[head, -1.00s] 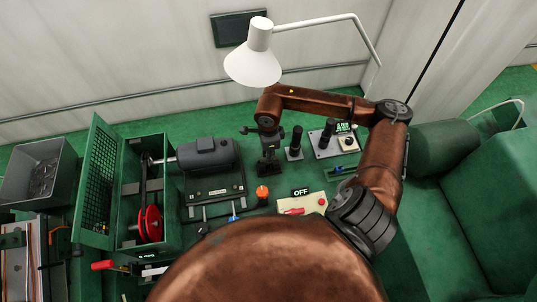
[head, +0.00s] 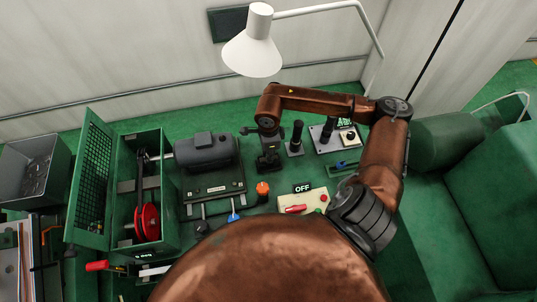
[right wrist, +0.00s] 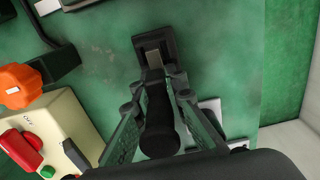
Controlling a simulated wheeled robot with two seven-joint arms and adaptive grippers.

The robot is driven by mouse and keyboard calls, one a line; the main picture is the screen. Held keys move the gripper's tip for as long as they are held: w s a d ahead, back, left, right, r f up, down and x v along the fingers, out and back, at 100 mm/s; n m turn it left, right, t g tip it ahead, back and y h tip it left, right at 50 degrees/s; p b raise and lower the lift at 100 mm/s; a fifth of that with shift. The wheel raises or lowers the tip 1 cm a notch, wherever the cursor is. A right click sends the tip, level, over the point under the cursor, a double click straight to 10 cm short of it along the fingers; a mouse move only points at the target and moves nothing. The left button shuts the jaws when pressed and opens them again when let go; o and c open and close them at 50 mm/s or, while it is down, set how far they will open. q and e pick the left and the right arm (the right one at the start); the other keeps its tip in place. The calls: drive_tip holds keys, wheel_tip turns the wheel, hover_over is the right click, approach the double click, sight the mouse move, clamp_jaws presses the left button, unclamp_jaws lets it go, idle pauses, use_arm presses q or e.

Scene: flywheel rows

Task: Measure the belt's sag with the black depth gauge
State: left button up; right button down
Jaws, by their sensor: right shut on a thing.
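My right gripper (head: 268,140) is in the middle of the head view, behind the orange knob. In the right wrist view it (right wrist: 158,95) is shut on the black depth gauge (right wrist: 158,135), with the round handle between its fingers. The gauge's dark foot (right wrist: 147,45) shows beyond the fingertips. The gauge (head: 268,163) also shows under the gripper in the head view. I cannot tell whether its foot touches the bench. The dark belt (head: 140,182) runs in the open green housing (head: 172,225) at the left, by a red pulley (head: 149,222). My left gripper is not in view.
A grey motor (head: 207,151) stands right of the housing, left of my gripper. An orange knob (head: 262,189) and a switch box (head: 313,199) marked OFF are in front. A black post (head: 296,136) and a grey panel (head: 333,143) stand right. A white lamp (head: 252,52) hangs behind.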

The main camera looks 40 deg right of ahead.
drive_tip(key=c, duration=1.9)
unclamp_jaws()
drive_tip(key=shift+r, duration=0.1)
wheel_tip(320, 180, up, 12)
drive_tip(key=shift+f, duration=0.1)
